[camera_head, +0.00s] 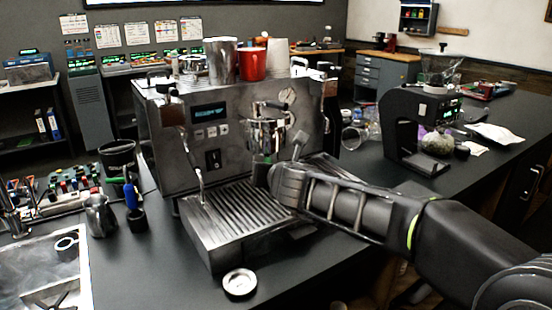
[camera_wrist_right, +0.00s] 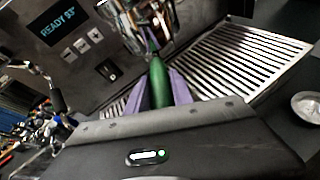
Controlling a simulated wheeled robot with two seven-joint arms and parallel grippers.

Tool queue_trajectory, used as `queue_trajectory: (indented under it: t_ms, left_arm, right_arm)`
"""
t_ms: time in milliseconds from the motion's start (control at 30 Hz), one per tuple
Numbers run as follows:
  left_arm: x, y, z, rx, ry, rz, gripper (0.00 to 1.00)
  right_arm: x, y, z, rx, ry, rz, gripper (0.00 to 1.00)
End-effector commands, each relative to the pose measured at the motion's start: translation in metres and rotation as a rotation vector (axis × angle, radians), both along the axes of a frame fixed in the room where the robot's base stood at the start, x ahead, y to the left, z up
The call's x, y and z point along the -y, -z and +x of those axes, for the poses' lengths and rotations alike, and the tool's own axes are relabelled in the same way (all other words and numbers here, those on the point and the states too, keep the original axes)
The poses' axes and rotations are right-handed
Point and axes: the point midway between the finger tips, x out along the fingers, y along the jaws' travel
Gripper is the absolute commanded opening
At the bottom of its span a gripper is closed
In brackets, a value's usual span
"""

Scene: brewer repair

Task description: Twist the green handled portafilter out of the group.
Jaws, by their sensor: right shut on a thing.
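The espresso machine (camera_head: 178,145) stands on the dark counter, with its group (camera_head: 268,128) at the front. In the right wrist view the green handle of the portafilter (camera_wrist_right: 158,82) points from the group (camera_wrist_right: 142,22) toward the camera. My right gripper (camera_wrist_right: 160,100) is shut on this handle, with a purple finger on each side. The portafilter's head is up at the group; how it sits there is not clear. In the head view my right gripper (camera_head: 280,178) is below the group and largely hides the handle. My left gripper is not in view.
The drip tray (camera_head: 235,215) lies below the group. A small round metal dish (camera_head: 239,283) is on the counter in front. A blue-handled tool (camera_head: 132,200) and a steel pitcher (camera_head: 100,215) stand at left. A grinder (camera_head: 415,125) stands at right. Cups sit on top of the machine.

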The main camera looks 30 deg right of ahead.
Motion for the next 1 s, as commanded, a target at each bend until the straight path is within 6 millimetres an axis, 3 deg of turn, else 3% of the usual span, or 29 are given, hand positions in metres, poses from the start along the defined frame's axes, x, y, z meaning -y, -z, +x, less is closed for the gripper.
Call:
queue_trajectory:
  t_ms: [633,1000]
  left_arm:
    - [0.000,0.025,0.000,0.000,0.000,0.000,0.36]
    - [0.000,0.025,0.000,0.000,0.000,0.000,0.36]
  right_arm:
    - [-0.013,0.001,0.008,0.001,0.126,-0.002,0.00]
    - [-0.013,-0.001,0.008,0.001,0.147,0.000,0.00]
